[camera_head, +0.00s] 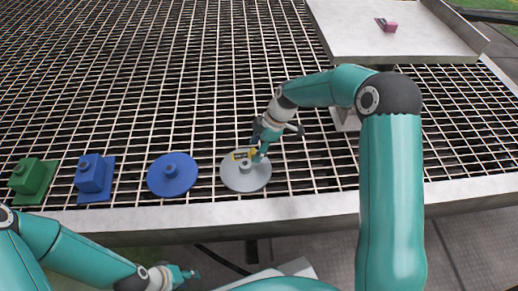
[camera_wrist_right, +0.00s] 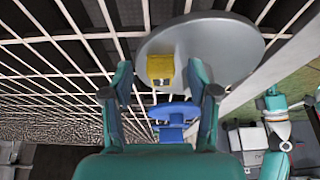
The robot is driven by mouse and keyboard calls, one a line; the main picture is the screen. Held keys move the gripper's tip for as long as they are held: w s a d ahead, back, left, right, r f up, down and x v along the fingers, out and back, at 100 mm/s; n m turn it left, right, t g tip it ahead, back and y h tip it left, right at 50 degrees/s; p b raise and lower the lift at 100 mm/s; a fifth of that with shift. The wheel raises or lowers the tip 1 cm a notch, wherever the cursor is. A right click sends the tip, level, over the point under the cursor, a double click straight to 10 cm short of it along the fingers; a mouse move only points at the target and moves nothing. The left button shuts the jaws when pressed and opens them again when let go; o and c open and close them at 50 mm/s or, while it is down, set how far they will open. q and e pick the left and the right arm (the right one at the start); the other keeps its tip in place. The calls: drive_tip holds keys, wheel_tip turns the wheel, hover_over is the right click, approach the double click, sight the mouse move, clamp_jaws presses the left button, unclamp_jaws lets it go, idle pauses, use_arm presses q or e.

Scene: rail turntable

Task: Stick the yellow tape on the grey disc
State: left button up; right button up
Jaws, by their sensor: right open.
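The grey disc (camera_head: 236,182) with a central knob lies on the grating near its front edge. A small yellow tape piece (camera_head: 240,155) with dark marks shows at the disc's far side, behind the knob. My right gripper (camera_head: 261,153) is low over the disc, beside the tape. In the right wrist view its fingers (camera_wrist_right: 163,80) are apart, with the yellow tape (camera_wrist_right: 160,68) between them against the grey disc (camera_wrist_right: 215,45). I cannot tell whether the tape is stuck down. My left gripper (camera_head: 188,274) is low in front of the grating; its jaw opening is too small to read.
A blue disc (camera_head: 160,184), a blue block (camera_head: 93,175) and a green block (camera_head: 33,177) stand in a row to the left. A raised pale platform (camera_head: 350,35) at the back right bears a pink block (camera_head: 388,26). The grating (camera_head: 120,80) behind the row is clear.

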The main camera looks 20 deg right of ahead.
drive_tip(key=v, duration=1.1)
drive_tip(key=shift+s+d, duration=0.15)
drive_tip(key=shift+r, duration=0.15)
